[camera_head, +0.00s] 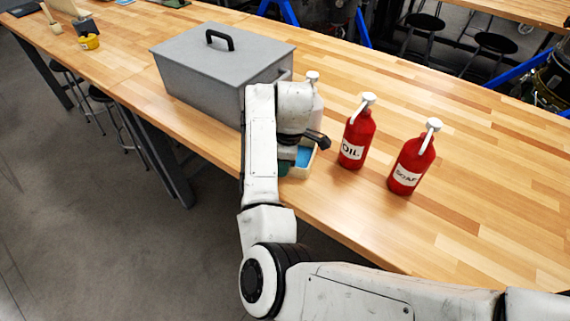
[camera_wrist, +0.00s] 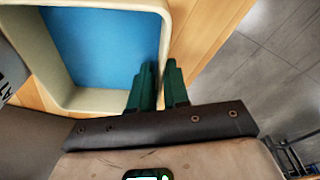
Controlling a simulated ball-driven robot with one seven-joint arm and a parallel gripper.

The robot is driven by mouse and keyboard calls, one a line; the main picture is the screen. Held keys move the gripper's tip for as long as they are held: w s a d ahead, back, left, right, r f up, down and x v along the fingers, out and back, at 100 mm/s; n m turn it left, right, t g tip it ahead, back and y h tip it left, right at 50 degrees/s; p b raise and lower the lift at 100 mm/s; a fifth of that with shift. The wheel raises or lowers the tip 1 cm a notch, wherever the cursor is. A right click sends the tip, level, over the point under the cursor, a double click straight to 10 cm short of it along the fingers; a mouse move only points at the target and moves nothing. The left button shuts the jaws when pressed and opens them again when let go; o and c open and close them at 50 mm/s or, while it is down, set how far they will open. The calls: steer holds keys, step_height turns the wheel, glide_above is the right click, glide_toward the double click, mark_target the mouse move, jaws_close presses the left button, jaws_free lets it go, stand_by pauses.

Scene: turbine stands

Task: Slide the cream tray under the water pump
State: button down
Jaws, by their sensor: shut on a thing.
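The cream tray (camera_head: 301,173) has a blue inner floor and sits on the wooden bench near its front edge. It fills the upper left of the wrist view (camera_wrist: 95,99). My gripper (camera_wrist: 158,78) has green fingers, one on each side of the tray's wall, and is shut on it. In the head view my arm hides much of the tray and gripper. The water pump (camera_head: 318,103) is a pale bottle with a white pump head, standing just behind the tray and partly hidden by my arm. Its lettered side shows at the left edge of the wrist view (camera_wrist: 9,78).
A red oil pump (camera_head: 355,135) and a red soap pump (camera_head: 411,163) stand to the right. A large grey box (camera_head: 215,75) with a black handle stands to the left, close to my arm. Bare bench lies right of and behind the bottles.

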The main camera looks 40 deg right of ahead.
steer(key=shift+w, duration=0.25)
steer(key=c, duration=1)
jaws_free()
steer(key=shift+a, duration=0.15)
steer(key=shift+c, duration=0.2)
steer(key=shift+r, duration=0.1)
step_height(320, 180, up, 10)
steer(key=d+p, duration=0.1)
steer(key=shift+s+r, duration=0.25)
steer(key=shift+s, duration=0.2)
